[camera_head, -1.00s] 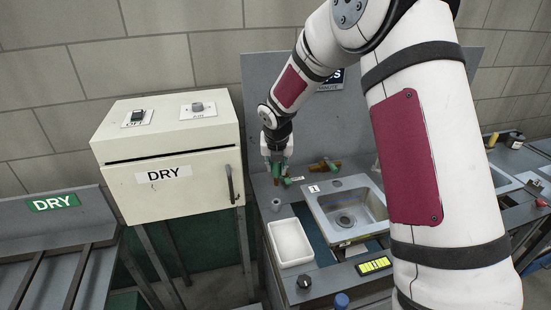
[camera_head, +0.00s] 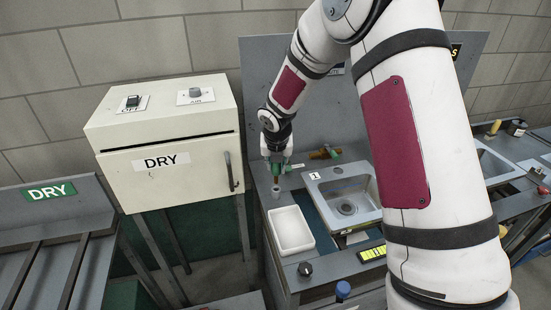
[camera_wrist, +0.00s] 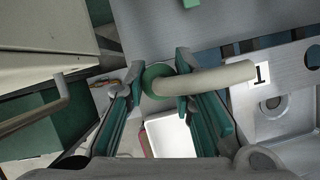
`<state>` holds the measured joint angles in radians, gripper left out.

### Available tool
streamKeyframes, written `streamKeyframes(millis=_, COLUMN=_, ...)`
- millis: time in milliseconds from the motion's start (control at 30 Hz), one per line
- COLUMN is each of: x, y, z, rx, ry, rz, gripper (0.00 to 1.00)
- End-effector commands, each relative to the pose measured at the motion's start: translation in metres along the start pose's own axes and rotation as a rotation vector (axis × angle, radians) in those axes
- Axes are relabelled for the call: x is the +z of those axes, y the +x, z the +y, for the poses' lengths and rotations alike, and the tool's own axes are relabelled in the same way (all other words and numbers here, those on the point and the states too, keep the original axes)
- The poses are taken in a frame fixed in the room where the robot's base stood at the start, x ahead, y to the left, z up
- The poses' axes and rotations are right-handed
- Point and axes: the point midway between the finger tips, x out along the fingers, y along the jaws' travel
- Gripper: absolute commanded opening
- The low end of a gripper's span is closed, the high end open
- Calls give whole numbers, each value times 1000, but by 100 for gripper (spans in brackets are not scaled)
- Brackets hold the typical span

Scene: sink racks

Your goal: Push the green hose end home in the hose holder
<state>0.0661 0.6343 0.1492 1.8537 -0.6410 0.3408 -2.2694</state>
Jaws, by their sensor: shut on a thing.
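My gripper (camera_head: 277,165) is at the back left of the sink counter, fingers pointing down. In the wrist view its teal fingers (camera_wrist: 160,95) are closed around the green hose end (camera_wrist: 157,74). A pale beige hose piece (camera_wrist: 225,77) runs from the hose end to the right, over the right finger. In the head view a small grey cup-like fitting, probably the hose holder (camera_head: 276,190), stands on the counter just below the gripper. The held piece looks in line above it. I cannot tell whether they touch; the holder's mouth is hidden in the wrist view.
A white tray (camera_head: 291,231) stands in front of the holder. The cream DRY box (camera_head: 165,160) with its handle is close on the left. The back panel rises behind.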

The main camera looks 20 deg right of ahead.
Motion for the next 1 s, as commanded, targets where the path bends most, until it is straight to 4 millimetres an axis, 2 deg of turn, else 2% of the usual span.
streamKeyframes(millis=300, x=-5, y=12, z=0, rx=0, ry=-1, rz=0, gripper=0)
streamKeyframes(millis=1000, x=-5, y=12, z=0, rx=0, ry=1, rz=0, gripper=0)
